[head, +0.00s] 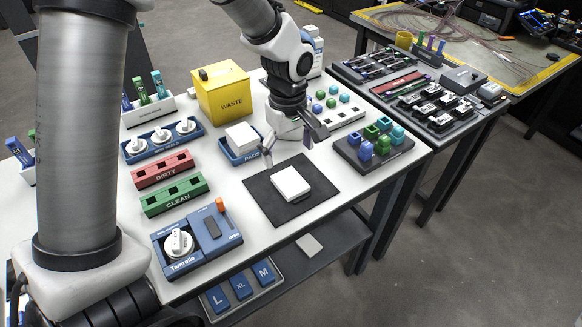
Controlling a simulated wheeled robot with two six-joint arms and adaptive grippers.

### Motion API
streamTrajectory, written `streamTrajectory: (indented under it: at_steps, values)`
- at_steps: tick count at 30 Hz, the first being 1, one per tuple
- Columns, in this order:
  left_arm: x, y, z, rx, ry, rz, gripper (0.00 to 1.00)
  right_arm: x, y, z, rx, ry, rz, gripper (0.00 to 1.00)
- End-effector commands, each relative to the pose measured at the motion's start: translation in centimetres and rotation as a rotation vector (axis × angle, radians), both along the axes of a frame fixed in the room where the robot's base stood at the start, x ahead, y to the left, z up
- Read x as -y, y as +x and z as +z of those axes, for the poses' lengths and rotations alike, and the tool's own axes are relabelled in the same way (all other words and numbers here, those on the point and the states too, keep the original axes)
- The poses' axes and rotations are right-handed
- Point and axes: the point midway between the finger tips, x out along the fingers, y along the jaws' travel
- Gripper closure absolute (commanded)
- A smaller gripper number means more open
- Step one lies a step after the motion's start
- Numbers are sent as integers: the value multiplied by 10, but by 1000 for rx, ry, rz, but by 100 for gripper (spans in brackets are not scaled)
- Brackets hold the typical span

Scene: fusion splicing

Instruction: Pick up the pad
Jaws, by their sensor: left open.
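A white square pad (291,183) lies flat on a black mat (262,191) near the front of the white table. More white pads (241,136) sit stacked in the blue tray marked PADS (227,152). My left gripper (288,147) is open, with its fingers spread just right of the PADS tray and behind the black mat. It appears empty and apart from the pad on the mat. My right gripper is not in view.
A yellow WASTE box (221,93) stands behind the PADS tray. Red DIRTY (163,169) and green CLEAN (174,194) racks and a blue device (197,241) are left of the mat. A dark block holder (373,148) is right.

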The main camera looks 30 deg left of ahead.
Motion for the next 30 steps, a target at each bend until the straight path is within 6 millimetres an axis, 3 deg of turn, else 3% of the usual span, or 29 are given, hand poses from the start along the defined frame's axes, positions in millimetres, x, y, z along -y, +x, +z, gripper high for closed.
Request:
streamTrajectory:
  at_steps: [12,19,24,30]
  values:
    - [5,-5,-66,-4,-1,0,8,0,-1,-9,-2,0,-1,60]
    - [5,-5,-67,0,-1,0,8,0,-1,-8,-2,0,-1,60]
    - [5,-5,-67,0,-1,0,50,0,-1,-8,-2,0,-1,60]
    - [5,-5,-68,0,-1,0,52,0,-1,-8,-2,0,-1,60]
